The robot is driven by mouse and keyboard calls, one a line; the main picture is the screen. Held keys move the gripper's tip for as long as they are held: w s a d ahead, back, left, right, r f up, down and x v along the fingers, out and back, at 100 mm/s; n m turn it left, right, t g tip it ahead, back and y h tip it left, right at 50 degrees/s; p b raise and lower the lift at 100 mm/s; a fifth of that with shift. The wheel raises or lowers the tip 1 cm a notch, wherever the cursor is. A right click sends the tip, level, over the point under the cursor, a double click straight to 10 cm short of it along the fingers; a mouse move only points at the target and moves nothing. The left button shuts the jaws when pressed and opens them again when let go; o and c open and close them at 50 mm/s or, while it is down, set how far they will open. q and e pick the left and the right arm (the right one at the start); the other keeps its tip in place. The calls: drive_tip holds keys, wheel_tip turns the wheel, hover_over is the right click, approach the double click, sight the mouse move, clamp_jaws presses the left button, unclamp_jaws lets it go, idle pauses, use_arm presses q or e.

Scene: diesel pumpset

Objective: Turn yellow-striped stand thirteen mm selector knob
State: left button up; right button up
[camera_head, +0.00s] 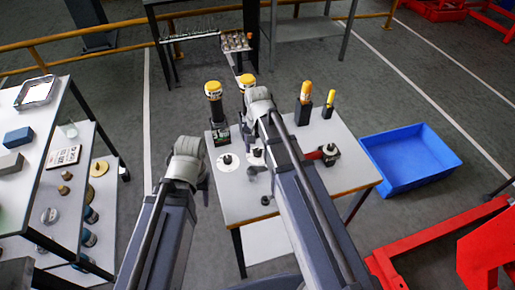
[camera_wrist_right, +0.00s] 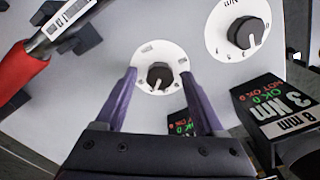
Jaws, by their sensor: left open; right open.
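In the right wrist view, a dark selector knob (camera_wrist_right: 160,75) sits on a white round dial (camera_wrist_right: 145,84) on a pale surface. My right gripper (camera_wrist_right: 158,73) is open, with one purple finger on each side of this knob and gaps between. A second dark knob (camera_wrist_right: 247,32) on a white dial lies at upper right. In the head view, a dark knob (camera_head: 228,159) on a white disc shows on the table; my right arm covers part of the disc beside it. My left gripper (camera_head: 203,188) is open and empty, left of the table. I cannot tell which stand is yellow-striped.
A red-handled tool (camera_wrist_right: 30,72) with a label reading 13 lies at left in the wrist view. A black display block (camera_wrist_right: 270,100) reads 3 Nm, 8 mm. A blue bin (camera_head: 410,160) stands at right.

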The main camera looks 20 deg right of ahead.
sight(257, 151)
drive_tip(key=shift+r+p, duration=3.85)
drive_tip(key=shift+r, duration=0.1)
drive_tip(key=shift+f, duration=0.1)
drive_tip(key=s+a+n+h, duration=0.1)
drive_tip(key=s+a+n, duration=0.9)
drive_tip(key=s, duration=0.4)
drive_tip(key=shift+s+a, duration=0.15)
drive_tip(key=shift+s, duration=0.05)
